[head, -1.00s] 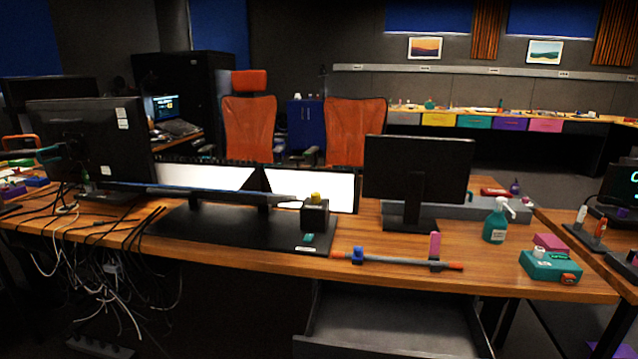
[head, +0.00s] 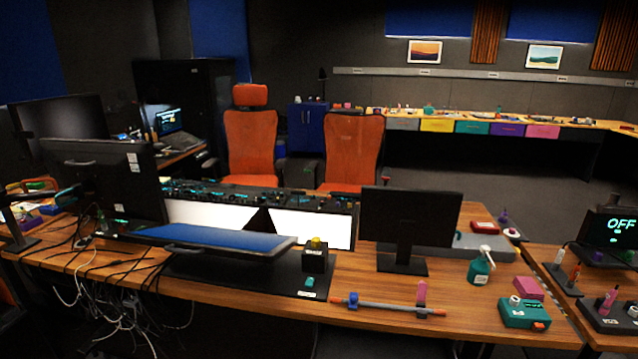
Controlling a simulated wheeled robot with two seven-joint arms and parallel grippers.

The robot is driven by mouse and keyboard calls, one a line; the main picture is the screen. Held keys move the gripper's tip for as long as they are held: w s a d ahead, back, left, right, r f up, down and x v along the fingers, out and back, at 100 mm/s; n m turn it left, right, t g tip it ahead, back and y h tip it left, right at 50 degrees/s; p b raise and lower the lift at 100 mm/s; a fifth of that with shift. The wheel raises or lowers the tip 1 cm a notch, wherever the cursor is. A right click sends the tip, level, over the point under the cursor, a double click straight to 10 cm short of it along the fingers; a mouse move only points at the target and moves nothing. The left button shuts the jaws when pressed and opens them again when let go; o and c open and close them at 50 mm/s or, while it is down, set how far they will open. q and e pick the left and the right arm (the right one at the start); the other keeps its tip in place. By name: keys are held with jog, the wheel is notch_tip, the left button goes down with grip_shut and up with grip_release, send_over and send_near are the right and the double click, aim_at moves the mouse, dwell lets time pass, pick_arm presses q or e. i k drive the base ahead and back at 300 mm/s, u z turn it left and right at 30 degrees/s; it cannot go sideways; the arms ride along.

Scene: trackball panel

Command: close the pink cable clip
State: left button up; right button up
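The pink cable clip (head: 421,293) is on the front part of the wooden desk, at the right end of a grey cable (head: 388,307) with orange ends. Its pink part stands upright above the cable, taller than the blue clip (head: 352,301) near the cable's left end. It looks open, but it is small in the picture. Neither of my grippers is in view.
A black monitor (head: 411,220) stands behind the cable. A green spray bottle (head: 481,266) and a teal box (head: 524,312) are to the right. A black block with a yellow top (head: 316,255) is to the left. The desk's front edge (head: 440,325) is close to the cable.

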aim_at(421, 294)
jog(key=k, duration=1.3)
jog(key=z, duration=0.65)
jog(key=i, duration=0.6)
jog(key=z, duration=0.6)
jog(key=i, duration=0.75)
jog(key=u, duration=0.8)
jog(key=i, duration=0.45)
jog(key=u, duration=0.55)
